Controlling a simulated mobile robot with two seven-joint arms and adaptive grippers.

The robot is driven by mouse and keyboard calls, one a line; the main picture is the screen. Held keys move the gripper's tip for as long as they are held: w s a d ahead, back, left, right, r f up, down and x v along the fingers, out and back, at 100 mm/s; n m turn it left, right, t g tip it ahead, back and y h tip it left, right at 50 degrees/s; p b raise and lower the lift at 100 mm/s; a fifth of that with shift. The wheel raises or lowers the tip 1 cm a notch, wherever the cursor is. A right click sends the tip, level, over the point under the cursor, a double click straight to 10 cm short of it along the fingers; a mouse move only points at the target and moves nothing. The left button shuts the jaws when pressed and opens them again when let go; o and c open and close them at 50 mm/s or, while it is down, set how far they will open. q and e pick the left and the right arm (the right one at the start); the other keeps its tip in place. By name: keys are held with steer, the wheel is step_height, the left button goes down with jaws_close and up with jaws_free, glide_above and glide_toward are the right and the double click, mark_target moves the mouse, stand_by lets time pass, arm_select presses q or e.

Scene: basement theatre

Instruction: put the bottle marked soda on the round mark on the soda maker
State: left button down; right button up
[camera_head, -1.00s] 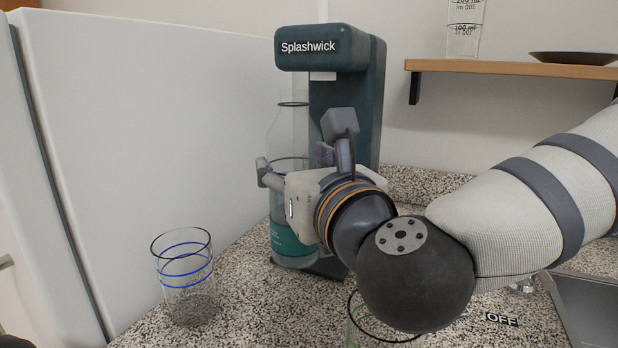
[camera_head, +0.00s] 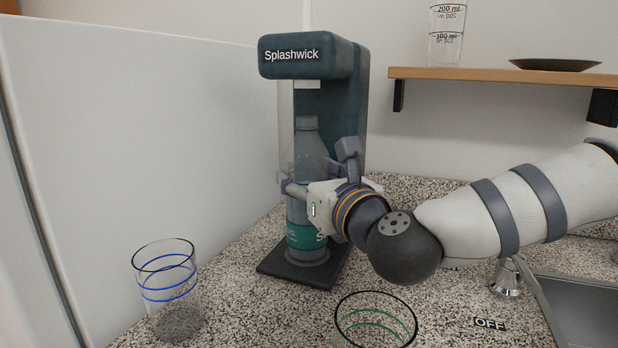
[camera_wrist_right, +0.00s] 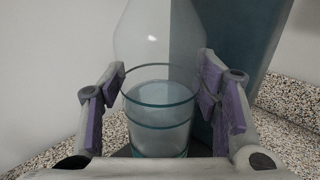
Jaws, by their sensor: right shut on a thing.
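The soda maker (camera_head: 345,100) is dark teal, marked "Splashwick", with a dark flat base plate (camera_head: 275,268). A clear bottle (camera_head: 308,150) with a grey cap and a teal band lettered "S…" is upright under its head, over the plate. I cannot tell whether its bottom touches the plate. The round mark is hidden or hard to make out beneath it. My right gripper (camera_head: 298,190) is shut around the bottle's middle from the right. In the right wrist view the bottle (camera_wrist_right: 160,115) is between the purple finger pads. My left gripper is not in view.
A blue-ringed glass (camera_head: 166,290) stands at front left, a green-ringed glass (camera_head: 376,325) at front centre. A white wall or panel (camera_head: 130,130) rises at left. A sink (camera_head: 585,305) and "OFF" label (camera_head: 490,323) are at right. A wooden shelf (camera_head: 500,76) hangs above.

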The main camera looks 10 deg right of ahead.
steer(key=shift+f, duration=0.1)
steer(key=o, duration=1)
steer(key=shift+f, duration=0.1)
steer(key=shift+r, duration=0.35)
steer(key=s, duration=0.2)
steer(key=s+d, duration=0.1)
steer(key=s, duration=0.4)
steer(key=shift+s+d+f, duration=0.15)
steer(key=shift+s+d, duration=0.05)
steer(key=shift+s, duration=0.05)
